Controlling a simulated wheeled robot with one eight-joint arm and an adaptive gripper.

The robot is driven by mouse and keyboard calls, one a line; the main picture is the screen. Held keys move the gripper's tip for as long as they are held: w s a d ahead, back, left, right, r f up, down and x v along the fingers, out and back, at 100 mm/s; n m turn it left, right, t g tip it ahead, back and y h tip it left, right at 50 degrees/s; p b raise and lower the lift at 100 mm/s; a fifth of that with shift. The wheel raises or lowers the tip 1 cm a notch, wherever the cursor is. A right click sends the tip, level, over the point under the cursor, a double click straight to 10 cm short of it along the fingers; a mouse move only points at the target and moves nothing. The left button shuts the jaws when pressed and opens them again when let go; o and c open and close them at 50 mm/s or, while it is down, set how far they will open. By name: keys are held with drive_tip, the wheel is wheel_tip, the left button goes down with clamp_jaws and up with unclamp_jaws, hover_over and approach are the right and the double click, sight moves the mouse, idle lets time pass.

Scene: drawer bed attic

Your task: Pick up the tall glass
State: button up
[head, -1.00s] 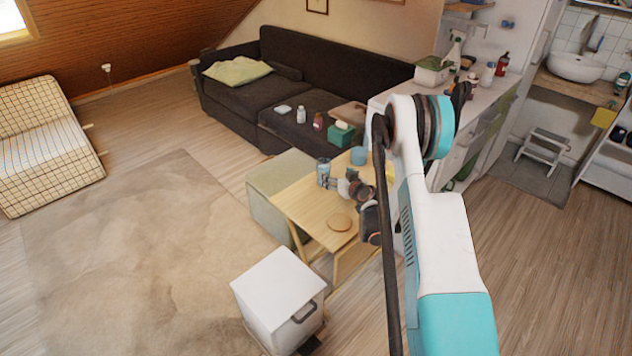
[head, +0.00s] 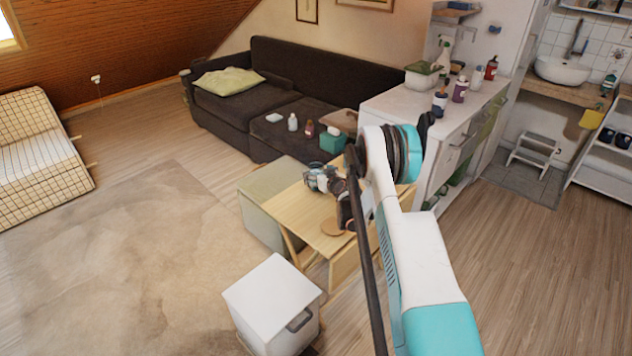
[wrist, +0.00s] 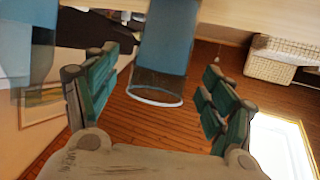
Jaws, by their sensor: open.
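The tall glass (wrist: 165,45) is a blue, clear-walled tumbler. In the wrist view, which looks upside down, it stands between the two fingers of my gripper (wrist: 163,64), with its round rim towards the bottom of the picture. The fingers are spread, with a gap visible on each side of the glass. In the head view my gripper (head: 316,180) is at the left part of the wooden table (head: 290,208), small and overlapping the glass, so contact cannot be judged there.
Another blue vessel (wrist: 22,50) is at the left edge of the wrist view. A round wooden board (head: 334,227) lies on the table. A green bench (head: 262,215) and a white box (head: 272,300) stand close by. The dark sofa (head: 300,80) is behind.

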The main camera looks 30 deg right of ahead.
drive_tip(key=shift+x, duration=1.3)
drive_tip(key=c, duration=1.3)
